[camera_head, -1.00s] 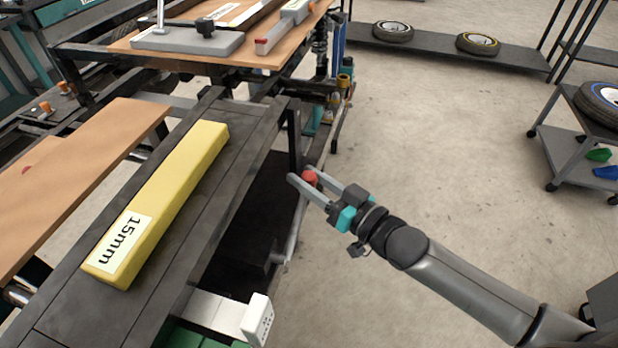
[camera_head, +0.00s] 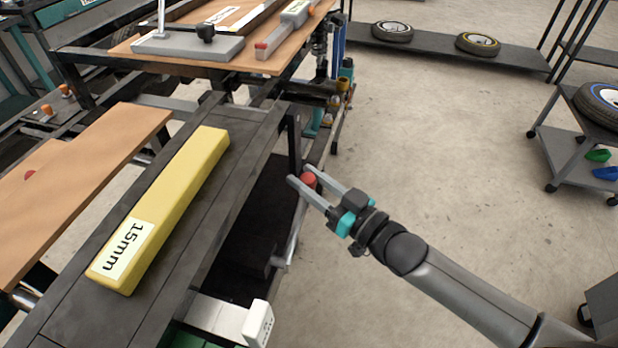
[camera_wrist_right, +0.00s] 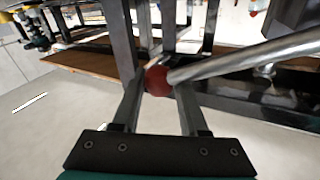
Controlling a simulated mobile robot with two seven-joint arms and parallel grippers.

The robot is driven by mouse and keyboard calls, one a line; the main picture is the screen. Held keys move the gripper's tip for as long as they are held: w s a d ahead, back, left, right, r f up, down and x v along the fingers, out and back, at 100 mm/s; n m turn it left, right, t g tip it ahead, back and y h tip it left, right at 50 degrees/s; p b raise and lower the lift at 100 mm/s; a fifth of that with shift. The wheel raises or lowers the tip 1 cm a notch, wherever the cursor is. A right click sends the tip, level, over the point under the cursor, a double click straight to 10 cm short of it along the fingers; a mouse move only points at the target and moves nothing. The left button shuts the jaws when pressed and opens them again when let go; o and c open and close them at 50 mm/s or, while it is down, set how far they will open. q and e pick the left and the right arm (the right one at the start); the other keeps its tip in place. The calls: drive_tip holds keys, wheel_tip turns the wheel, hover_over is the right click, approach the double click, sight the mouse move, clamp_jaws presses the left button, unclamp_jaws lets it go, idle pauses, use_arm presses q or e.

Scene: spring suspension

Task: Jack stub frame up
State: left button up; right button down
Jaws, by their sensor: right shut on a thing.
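A red knob (camera_head: 308,179) tips a grey metal bar (camera_head: 294,236), which slopes down beside the dark steel frame (camera_head: 228,200). My right gripper (camera_head: 308,178) has its fingers around the knob and holds it. In the right wrist view the red knob (camera_wrist_right: 158,81) sits between the fingertips, and the bar (camera_wrist_right: 250,56) runs from it to the right. A yellow block (camera_head: 165,205) marked "15mm" lies flat on top of the frame. The space below the frame is dark, so what the bar joins is unclear. My left gripper does not show.
A wooden board (camera_head: 80,185) lies left of the frame. A wooden bench (camera_head: 150,64) with grey tools stands behind. A white box (camera_head: 256,323) is near the lower edge. A trolley (camera_head: 575,150) with a tyre stands right.

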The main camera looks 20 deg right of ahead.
sight(300, 208)
drive_tip(key=shift+s+a+r+n, duration=0.2)
drive_tip(key=shift+s+r+n, duration=0.1)
drive_tip(key=shift+r+n, duration=0.1)
drive_tip(key=s+r+n+p, duration=0.1)
drive_tip(key=s+a+r+n+y+p, duration=0.1)
drive_tip(key=n, duration=0.1)
drive_tip(key=s+a+r+n+t+y, duration=0.1)
drive_tip(key=r, duration=0.1)
drive_tip(key=shift+s+a+n+p, duration=0.2)
drive_tip(key=shift+n+p, duration=0.1)
drive_tip(key=shift+p, duration=0.1)
drive_tip(key=s+a+r+n+g+y, duration=0.1)
drive_tip(key=s+a+r+n+y, duration=0.1)
drive_tip(key=s+a+n+y, duration=0.2)
drive_tip(key=shift+s+a+n+y, duration=0.5)
drive_tip(key=shift+s+n, duration=1.05)
drive_tip(key=shift+n, duration=1.25)
drive_tip(key=shift+d+r, duration=0.1)
drive_tip(key=shift+d, duration=0.05)
drive_tip(key=c, duration=0.7)
unclamp_jaws()
drive_tip(key=shift+o, duration=1.1)
drive_tip(key=shift+r, duration=0.2)
